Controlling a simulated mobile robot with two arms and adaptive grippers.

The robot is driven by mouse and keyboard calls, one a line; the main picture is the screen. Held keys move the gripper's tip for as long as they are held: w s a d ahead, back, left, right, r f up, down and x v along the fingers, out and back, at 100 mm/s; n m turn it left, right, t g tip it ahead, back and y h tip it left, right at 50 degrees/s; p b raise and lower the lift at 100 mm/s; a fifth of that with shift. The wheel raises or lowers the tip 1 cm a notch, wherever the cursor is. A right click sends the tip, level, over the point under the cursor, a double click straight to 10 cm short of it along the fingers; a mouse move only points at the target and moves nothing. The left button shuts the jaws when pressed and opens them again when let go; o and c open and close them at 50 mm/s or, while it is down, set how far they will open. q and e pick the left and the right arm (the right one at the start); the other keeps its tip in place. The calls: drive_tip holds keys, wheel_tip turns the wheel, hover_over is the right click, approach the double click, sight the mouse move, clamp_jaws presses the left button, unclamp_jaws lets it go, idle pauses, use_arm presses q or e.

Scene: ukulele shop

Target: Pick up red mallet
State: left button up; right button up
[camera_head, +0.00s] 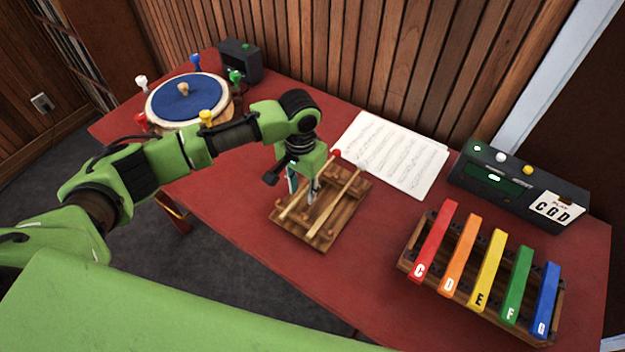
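The red mallet has a red head (336,154) and a pale wooden handle (292,208). It lies on a brown wooden rack (345,216) on the red table, and my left gripper hides part of its handle. A second mallet (335,203) with a pale head lies beside it to the right. My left gripper (303,192) points down over the rack at the red mallet's handle. Its fingers look apart, on either side of the handle; contact cannot be made out. My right gripper is out of view.
Sheet music (394,153) lies behind the rack. A xylophone with coloured bars (487,270) and a dark box with a CGD card (515,187) stand at right. A blue-topped drum (186,101) and small speaker (240,62) stand at back left. Red table (235,215) left of the rack is clear.

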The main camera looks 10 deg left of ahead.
use_arm(q)
clamp_jaws()
drive_tip(key=shift+r, duration=0.15)
